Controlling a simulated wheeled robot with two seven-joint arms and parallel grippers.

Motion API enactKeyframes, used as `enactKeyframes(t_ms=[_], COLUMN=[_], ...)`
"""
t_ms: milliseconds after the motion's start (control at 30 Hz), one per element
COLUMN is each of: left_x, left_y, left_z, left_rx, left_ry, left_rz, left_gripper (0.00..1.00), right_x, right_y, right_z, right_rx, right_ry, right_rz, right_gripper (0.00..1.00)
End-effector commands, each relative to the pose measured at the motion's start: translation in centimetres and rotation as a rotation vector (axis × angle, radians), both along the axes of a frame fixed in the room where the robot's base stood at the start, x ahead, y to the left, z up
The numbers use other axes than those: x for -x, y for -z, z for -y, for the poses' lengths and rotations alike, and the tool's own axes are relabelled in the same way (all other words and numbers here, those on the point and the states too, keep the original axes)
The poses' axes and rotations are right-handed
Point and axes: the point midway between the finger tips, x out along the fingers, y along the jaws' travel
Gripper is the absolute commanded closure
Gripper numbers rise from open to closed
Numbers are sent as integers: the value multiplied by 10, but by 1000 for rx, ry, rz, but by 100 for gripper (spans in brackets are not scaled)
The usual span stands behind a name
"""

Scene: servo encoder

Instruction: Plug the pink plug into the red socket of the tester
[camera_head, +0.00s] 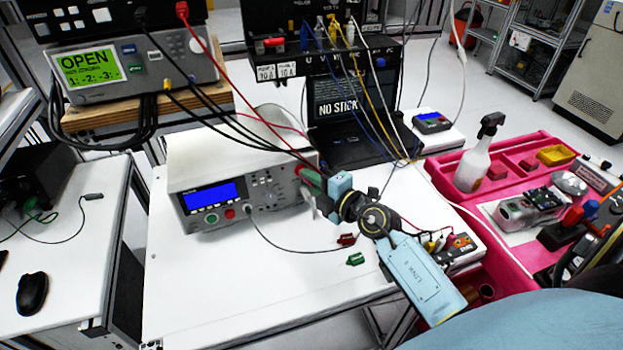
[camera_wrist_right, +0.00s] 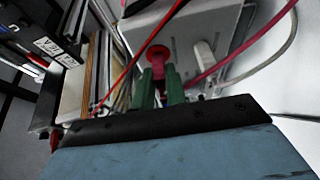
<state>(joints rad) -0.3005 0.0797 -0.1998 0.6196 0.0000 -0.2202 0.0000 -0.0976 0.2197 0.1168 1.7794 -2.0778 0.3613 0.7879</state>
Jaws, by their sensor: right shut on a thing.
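The tester (camera_head: 200,170) is a pale box with a lit blue display on the white table. My right gripper (camera_head: 314,182) is at the right end of its front. In the right wrist view the gripper's green fingers (camera_wrist_right: 159,90) are shut on the pink plug (camera_wrist_right: 158,74). A round red part (camera_wrist_right: 157,53), which looks like the red socket, lies directly beyond the plug against the tester's face (camera_wrist_right: 195,35). I cannot tell whether the plug is in the socket or only in front of it. My left gripper is out of view.
A small red connector (camera_head: 347,240) and a green one (camera_head: 355,259) lie on the table (camera_head: 215,290) below my right gripper. Red and black cables hang from above toward the gripper. A pink tray (camera_head: 440,180) with tools is at the right. The table's front left is clear.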

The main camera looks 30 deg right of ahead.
Motion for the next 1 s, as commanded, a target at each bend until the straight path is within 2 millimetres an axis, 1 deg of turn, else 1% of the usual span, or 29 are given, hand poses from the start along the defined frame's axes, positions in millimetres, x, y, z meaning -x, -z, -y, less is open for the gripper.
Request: enactKeyframes(t_ms=[467,800,1000], left_x=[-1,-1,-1], left_y=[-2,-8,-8], left_z=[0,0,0], left_rx=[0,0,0], left_ry=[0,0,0], left_rz=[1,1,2], left_gripper=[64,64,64], right_x=[0,0,0], right_y=[-1,-1,-1], right_z=[-1,-1,-1], right_rx=[-2,-3,-2], right_ry=[-2,-2,-2], right_rz=[2,2,2], right_gripper=[100,100,100])
